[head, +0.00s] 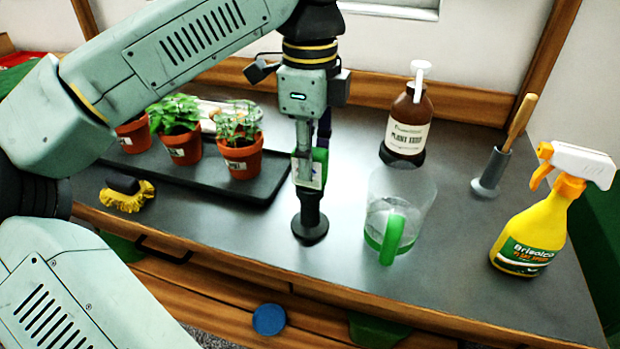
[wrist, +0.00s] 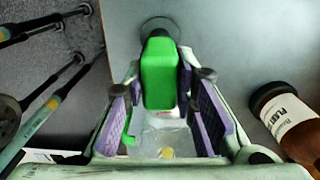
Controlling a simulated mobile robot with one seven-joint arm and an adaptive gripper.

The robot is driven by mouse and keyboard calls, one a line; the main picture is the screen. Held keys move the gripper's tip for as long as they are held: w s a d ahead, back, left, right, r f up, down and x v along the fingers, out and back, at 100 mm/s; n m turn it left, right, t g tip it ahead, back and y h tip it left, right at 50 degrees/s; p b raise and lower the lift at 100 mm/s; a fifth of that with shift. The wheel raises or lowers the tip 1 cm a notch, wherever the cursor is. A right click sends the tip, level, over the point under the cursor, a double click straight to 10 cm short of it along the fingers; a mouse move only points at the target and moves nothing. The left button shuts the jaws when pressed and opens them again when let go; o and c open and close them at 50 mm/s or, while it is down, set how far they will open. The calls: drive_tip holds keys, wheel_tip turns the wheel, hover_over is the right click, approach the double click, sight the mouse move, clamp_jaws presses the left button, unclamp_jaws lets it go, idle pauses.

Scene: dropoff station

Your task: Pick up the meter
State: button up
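The meter (head: 320,158) has a green and white body and stands upright on the counter in a round black base (head: 310,226). My gripper (head: 308,180) points down at the meter from above, with its fingers around the body. In the wrist view, the meter's green body (wrist: 160,75) lies between the purple finger pads of my gripper (wrist: 160,85). The pads come close on both sides, but whether they press on it is unclear. The meter's lower part is mostly hidden there.
A clear jug with a green handle (head: 393,240) stands close to the right. Behind it is a brown pump bottle (head: 408,125). A black tray (head: 262,183) with potted plants is on the left. A yellow spray bottle (head: 535,228) stands far right.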

clamp_jaws()
